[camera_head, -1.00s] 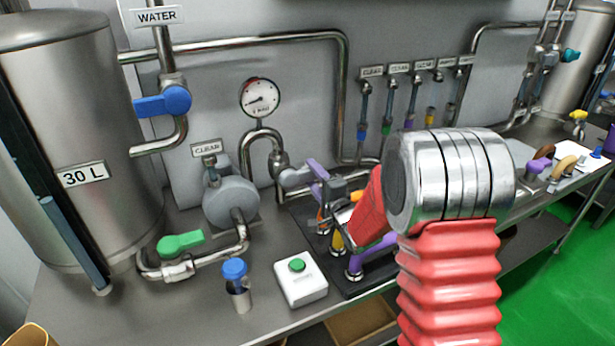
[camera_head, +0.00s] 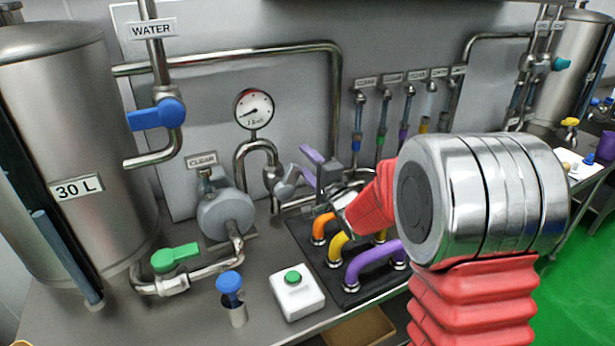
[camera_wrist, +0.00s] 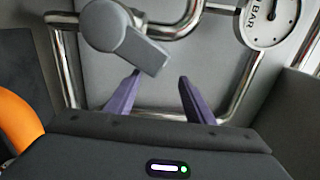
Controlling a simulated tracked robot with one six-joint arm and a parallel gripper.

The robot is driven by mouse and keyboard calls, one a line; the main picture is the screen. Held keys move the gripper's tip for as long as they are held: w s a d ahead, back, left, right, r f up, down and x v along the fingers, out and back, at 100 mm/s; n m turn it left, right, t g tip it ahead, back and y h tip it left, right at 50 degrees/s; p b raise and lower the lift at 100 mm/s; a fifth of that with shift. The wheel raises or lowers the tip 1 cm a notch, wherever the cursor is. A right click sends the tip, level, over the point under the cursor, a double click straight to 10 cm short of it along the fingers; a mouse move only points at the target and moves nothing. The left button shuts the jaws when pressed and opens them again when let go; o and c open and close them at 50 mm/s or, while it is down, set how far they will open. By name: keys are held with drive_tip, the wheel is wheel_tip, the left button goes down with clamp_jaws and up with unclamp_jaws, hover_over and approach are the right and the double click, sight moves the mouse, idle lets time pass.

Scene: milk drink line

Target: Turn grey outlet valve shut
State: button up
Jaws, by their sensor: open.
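The grey outlet valve (camera_head: 284,188) sits on the steel pipe below the gauge, with a short blocky grey lever. In the wrist view the grey valve lever (camera_wrist: 140,50) points down and right, and its end lies just beyond my fingertips, nearly in line with the gap. My gripper (camera_head: 312,160) has purple fingers and is beside the valve, to its right. In the wrist view my gripper (camera_wrist: 160,77) is open, with nothing held between the fingers. Whether a finger touches the lever cannot be told. One finger is mostly hidden in the head view.
A pressure gauge (camera_head: 254,109) stands above the valve. A grey pump (camera_head: 225,213), green-handled valve (camera_head: 175,257) and blue-handled valve (camera_head: 157,115) are to the left. Orange, yellow and purple (camera_head: 374,261) pipe elbows stand below my arm. A white green-button box (camera_head: 297,294) sits in front.

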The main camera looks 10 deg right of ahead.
wheel_tip(320, 180, up, 2)
drive_tip(key=shift+r, duration=0.1)
drive_tip(key=shift+c, duration=0.5)
drive_tip(key=shift+s+d, duration=0.1)
drive_tip(key=shift+c, duration=0.7)
drive_tip(key=shift+s+d+r+h, duration=0.3)
drive_tip(key=shift+h, duration=0.1)
drive_tip(key=c, duration=0.3)
drive_tip(key=s+d+n+h, duration=0.1)
drive_tip(key=s, duration=0.1)
drive_tip(key=s+d+r+n+g+h, duration=0.1)
drive_tip(key=s+d, duration=0.1)
drive_tip(key=s+d+r+n+g+h, duration=0.1)
drive_tip(key=s, duration=0.1)
drive_tip(key=shift+s+d+h, duration=0.2)
drive_tip(key=shift+s+h, duration=0.1)
drive_tip(key=shift+h, duration=0.1)
clamp_jaws()
drive_tip(key=s+f+n+g, duration=0.2)
drive_tip(key=s+n+g, duration=0.1)
drive_tip(key=s, duration=0.8)
drive_tip(key=s+d+f+n+g+h, duration=0.1)
drive_tip(key=s+f+n+g, duration=0.1)
drive_tip(key=s, duration=1)
drive_tip(key=s+f+n+g, duration=0.1)
drive_tip(key=s+n+g, duration=0.3)
drive_tip(key=s, duration=0.8)
drive_tip(key=shift+s+d+f+n+h, duration=0.3)
drive_tip(key=shift+f+n, duration=0.1)
drive_tip(key=shift+n, duration=0.7)
